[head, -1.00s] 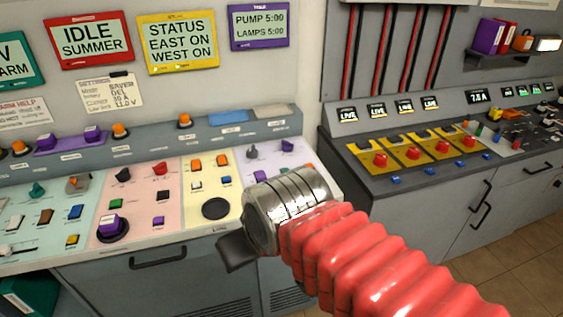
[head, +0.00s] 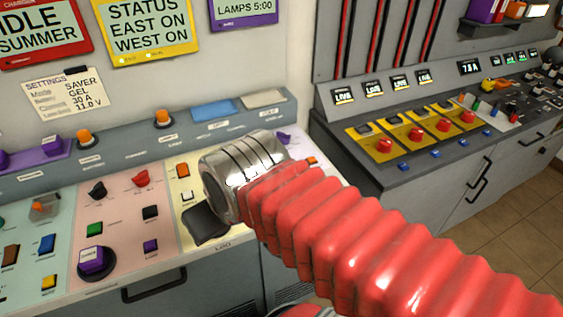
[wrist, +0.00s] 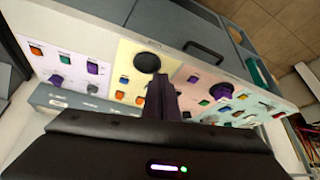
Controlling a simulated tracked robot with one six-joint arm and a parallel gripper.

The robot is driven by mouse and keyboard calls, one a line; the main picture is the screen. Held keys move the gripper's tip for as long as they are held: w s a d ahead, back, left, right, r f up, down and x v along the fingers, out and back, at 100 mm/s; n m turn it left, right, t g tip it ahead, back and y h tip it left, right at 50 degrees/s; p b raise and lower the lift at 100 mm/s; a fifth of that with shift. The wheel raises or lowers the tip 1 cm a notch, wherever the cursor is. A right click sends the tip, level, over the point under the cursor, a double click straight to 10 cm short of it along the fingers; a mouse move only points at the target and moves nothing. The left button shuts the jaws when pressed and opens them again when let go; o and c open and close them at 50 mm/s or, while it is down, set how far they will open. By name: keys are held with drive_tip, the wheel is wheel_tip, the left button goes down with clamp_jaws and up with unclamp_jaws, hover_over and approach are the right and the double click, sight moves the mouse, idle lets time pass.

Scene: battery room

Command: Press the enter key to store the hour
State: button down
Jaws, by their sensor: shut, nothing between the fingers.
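A large purple key (head: 92,259) on a round black base sits at the front of the pink panel; its label is too small to read for sure, so I cannot tell that it is the enter key. In the wrist view, what looks like the same key (wrist: 221,90) is right of my fingers. My gripper (head: 205,224) is shut and empty, above the front of the cream panel (head: 186,238), to the right of the purple key and apart from it. In the wrist view my dark fingers (wrist: 161,84) point toward a round black disc (wrist: 147,62).
Small coloured switches crowd the panels around the purple key, among them a small purple button (head: 150,246) and a green one (head: 94,229). A raised grey ledge (head: 120,149) runs behind. A second console (head: 400,150) with red buttons stands right.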

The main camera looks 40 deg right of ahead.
drive_tip(key=shift+w, duration=0.1)
idle(0.3)
drive_tip(key=w+d+m+t+y, duration=0.1)
drive_tip(key=w+d+m+y, duration=0.1)
drive_tip(key=w+d+m, duration=1)
drive_tip(key=w+d+f+m+t+h, duration=0.1)
drive_tip(key=d+f+m, duration=0.1)
drive_tip(key=d+m, duration=0.6)
drive_tip(key=w+d+f+m+t+h, duration=0.1)
drive_tip(key=w+d+f+m, duration=0.1)
drive_tip(key=d+m, duration=0.6)
drive_tip(key=d, duration=0.3)
drive_tip(key=shift+t+h, duration=0.3)
drive_tip(key=shift+h, duration=0.1)
drive_tip(key=shift+f, duration=4.4)
